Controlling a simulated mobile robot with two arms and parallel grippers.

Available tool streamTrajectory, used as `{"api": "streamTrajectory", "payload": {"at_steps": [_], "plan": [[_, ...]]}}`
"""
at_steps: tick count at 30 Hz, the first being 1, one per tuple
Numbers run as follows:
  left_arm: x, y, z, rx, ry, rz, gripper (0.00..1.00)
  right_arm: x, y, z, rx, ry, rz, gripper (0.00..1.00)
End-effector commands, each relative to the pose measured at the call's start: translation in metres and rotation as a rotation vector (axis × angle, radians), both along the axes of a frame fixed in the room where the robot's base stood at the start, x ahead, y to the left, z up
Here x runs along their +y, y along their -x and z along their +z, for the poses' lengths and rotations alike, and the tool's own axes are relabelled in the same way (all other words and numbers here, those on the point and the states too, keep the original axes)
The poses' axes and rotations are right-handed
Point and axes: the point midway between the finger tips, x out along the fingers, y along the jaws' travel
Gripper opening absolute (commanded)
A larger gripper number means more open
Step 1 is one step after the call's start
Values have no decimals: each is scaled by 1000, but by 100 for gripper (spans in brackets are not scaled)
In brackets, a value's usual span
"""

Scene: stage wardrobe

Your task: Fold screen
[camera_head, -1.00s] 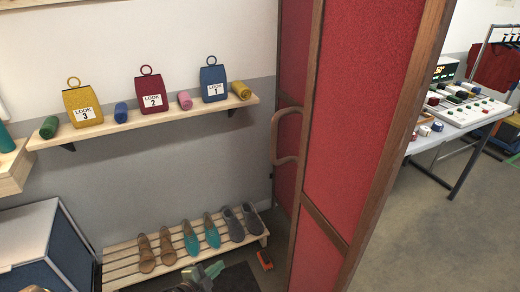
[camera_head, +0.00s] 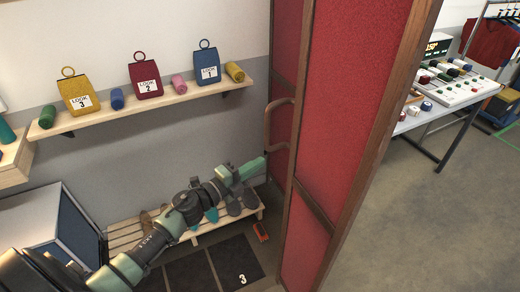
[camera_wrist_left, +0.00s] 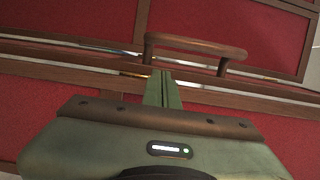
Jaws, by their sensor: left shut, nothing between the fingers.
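The red folding screen (camera_head: 350,110) has brown wooden frames and stands upright, its panels at an angle to each other. A curved wooden handle (camera_head: 279,122) sticks out from its left panel; it also shows in the left wrist view (camera_wrist_left: 195,43). My left gripper (camera_head: 262,164) reaches in from the left, just below and left of the handle. In the left wrist view its fingers (camera_wrist_left: 162,76) are closed together with nothing between them, pointing at the frame beside the handle's left end. I cannot tell whether they touch it. My right gripper is not in view.
A wall shelf (camera_head: 150,112) holds several labelled bags and rolled cloths. A slatted shoe rack (camera_head: 125,236) stands below, partly behind my left arm. An orange object (camera_head: 261,231) and a dark mat (camera_head: 235,262) lie on the floor. A table (camera_head: 440,122) with equipment stands at right, with open floor before it.

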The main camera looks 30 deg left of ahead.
Motion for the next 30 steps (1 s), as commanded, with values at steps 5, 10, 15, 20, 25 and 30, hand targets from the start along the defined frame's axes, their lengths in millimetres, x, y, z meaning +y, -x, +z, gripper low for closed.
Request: {"api": "streamTrajectory", "payload": {"at_steps": [5,10,15,20,25,30], "plan": [[2,-31,2,0,2,2,0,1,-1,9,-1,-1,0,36],[9,-46,0,1,2,2,0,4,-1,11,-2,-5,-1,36],[10,-50,-1,1,2,0,0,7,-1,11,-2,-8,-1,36],[11,-50,-1,2,1,0,0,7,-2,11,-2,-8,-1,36],[11,-50,-1,1,1,-2,0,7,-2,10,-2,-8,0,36],[19,-55,-4,-1,-4,-25,0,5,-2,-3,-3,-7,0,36]]}}
